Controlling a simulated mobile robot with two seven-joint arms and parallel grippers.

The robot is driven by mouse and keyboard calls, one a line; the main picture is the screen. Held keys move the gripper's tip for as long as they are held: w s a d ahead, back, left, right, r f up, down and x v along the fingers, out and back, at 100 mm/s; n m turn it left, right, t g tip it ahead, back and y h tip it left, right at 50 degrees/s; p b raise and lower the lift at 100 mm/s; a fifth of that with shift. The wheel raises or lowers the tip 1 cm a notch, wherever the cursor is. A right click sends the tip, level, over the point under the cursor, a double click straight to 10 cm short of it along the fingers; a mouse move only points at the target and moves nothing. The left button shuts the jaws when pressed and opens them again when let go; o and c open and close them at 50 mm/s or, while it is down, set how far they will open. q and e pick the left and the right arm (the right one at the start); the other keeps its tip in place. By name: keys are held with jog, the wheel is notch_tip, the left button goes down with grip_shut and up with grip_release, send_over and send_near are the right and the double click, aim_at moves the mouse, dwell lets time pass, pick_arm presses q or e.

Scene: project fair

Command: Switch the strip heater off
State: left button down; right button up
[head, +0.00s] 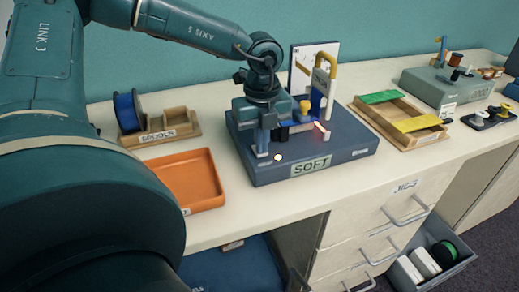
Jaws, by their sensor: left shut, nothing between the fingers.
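The strip heater appears to be the dark blue-grey unit (345,140) labelled SOFT in the middle of the bench. A strip on it glows red-orange (321,129), and a small pale light (278,157) shines near its front left. My left gripper (262,152) is shut and empty, pointing down over the left part of the unit. It hides that part, and I cannot tell whether it touches anything. I cannot make out a switch. My right gripper is out of view.
An orange tray (186,182) and a wooden SPOOLS holder (159,133) with a blue spool (128,111) are to the left. A wooden tray (405,139) with green and yellow pieces is to the right. A grey-green device (445,92) stands farther right. Drawers are below.

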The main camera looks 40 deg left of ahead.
pick_arm(q)
jog(key=shift+f+b, duration=0.3)
jog(key=shift+r, duration=0.1)
jog(key=shift+r+p, duration=1.25)
jog(key=shift+r, duration=2.2)
